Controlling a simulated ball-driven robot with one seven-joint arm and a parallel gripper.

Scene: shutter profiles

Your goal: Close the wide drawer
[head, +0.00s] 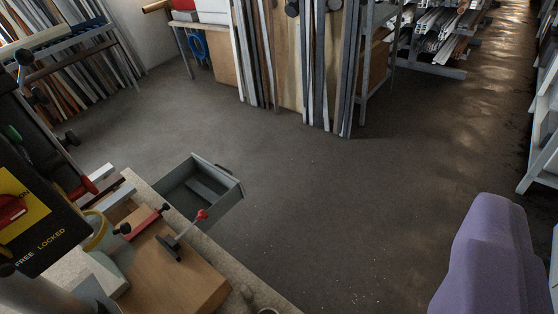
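A grey drawer (217,205) stands pulled out from under the workbench (264,292), left of the picture's middle. Its open top shows a dark inside with a lighter grey strip lying in it. A small dark handle (222,168) shows at its far upper edge. The near end of the drawer is hidden by the bench top. It is the only drawer I can see, and its width against others cannot be told. My gripper is not in view, and nothing is seen touching the drawer.
A wooden board (190,281), red-handled clamp (181,234) and black-and-yellow panel (38,205) are at the bench end. Upright profiles (300,70) and a metal rack (378,60) stand at the back. The concrete floor (310,190) beyond the drawer is clear.

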